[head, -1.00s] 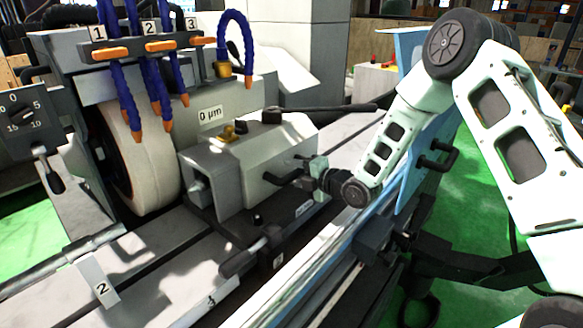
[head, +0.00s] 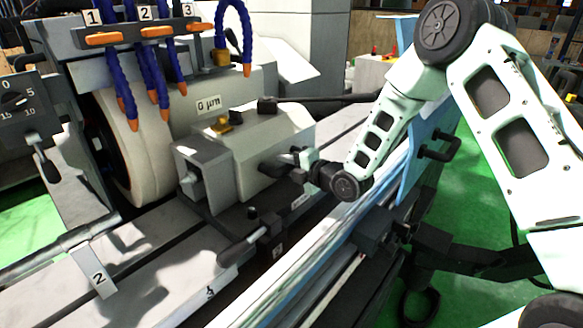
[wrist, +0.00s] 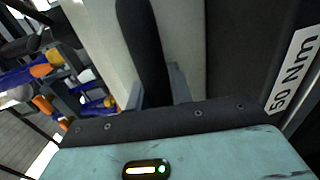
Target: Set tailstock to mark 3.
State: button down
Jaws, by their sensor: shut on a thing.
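The tailstock (head: 222,150) is a grey block-shaped unit on the machine bed, right of the pale grinding wheel. A dark handle (head: 277,168) sticks out of its right side. My gripper (head: 293,162) reaches in from the right and is shut on this handle. In the wrist view the black handle (wrist: 146,50) rises between my fingers, the inner parts of which are hidden. A lever with a dark grip (head: 240,248) sits at the tailstock's foot. On the bed, a mark plate reads 2 (head: 98,279), and a mark that looks like 3 (head: 209,292) lies right of it.
The grinding wheel (head: 140,160) and blue coolant hoses (head: 115,85) stand left of and above the tailstock. A long dark lever (head: 335,99) extends right behind it. A blue panel (head: 425,150) stands close to my arm. A "50 Nm" label (wrist: 294,68) shows beside my gripper.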

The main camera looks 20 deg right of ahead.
aim_at(244, 181)
jog(key=s+a+b, duration=0.1)
jog(key=s+a, duration=0.1)
jog(key=a, duration=0.1)
jog(key=s+a+b, duration=0.2)
jog(key=a, duration=0.1)
jog(key=s+a+b, duration=0.2)
jog(key=s+a, duration=0.1)
jog(key=a, duration=0.1)
jog(key=shift+a+f, duration=0.1)
jog(key=shift+w, duration=0.15)
jog(key=shift+w+d, duration=0.1)
jog(key=shift+d, duration=0.1)
jog(key=c, duration=1.3)
grip_release()
jog(key=shift+o, duration=0.2)
